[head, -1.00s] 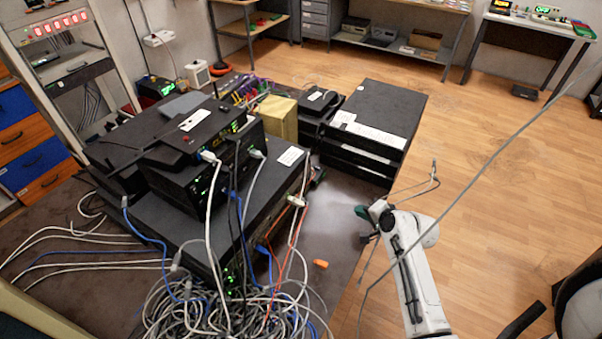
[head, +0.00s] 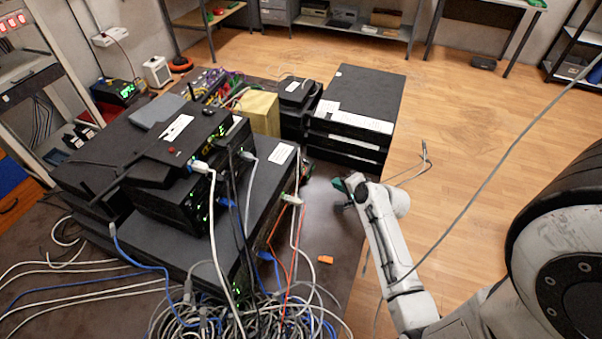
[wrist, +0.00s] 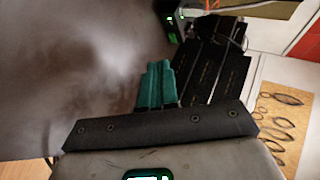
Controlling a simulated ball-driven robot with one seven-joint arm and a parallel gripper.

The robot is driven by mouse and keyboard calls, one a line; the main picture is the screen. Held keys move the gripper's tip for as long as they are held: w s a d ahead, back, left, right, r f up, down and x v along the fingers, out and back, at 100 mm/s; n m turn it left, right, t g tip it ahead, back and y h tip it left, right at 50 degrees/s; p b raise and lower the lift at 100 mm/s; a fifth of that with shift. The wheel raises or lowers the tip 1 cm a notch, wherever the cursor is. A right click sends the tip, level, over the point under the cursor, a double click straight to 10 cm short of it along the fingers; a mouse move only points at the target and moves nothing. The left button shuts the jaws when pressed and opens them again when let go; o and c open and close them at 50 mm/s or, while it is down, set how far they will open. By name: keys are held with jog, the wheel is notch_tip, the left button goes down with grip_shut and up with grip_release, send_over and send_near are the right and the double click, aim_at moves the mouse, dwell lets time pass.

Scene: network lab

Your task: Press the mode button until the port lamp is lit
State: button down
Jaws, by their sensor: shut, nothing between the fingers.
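Stacked black network boxes (head: 176,192) stand on the dark table at left, with green lights on the faces toward me. A small red spot shows on the top box (head: 172,151); I cannot tell whether it is the mode button. The port lamp cannot be singled out among the green lights. My gripper (head: 343,186) is right of the boxes, near the table's right edge, apart from them. Its teal fingers (wrist: 157,84) are together and empty in the wrist view, pointing toward dark equipment (wrist: 215,65) and a small green light.
A tangle of cables (head: 240,318) hangs in front of the boxes. Black boxes with white labels (head: 358,100) stand behind my gripper. A small orange piece (head: 325,259) lies on the table. Wooden floor to the right is open.

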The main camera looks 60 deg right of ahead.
jog(key=shift+w+a, duration=0.2)
jog(key=shift+w, duration=1.85)
jog(key=shift+w+a, duration=0.15)
jog(key=shift+w, duration=1.85)
jog(key=shift+w+p, duration=0.15)
jog(key=shift+p, duration=0.15)
jog(key=shift+w, duration=0.25)
jog(key=shift+w, duration=0.4)
jog(key=shift+s, duration=0.1)
jog(key=shift+s+p, duration=0.3)
jog(key=shift+s, duration=0.4)
jog(key=shift+s+d, duration=0.2)
jog(key=shift+s, duration=2.3)
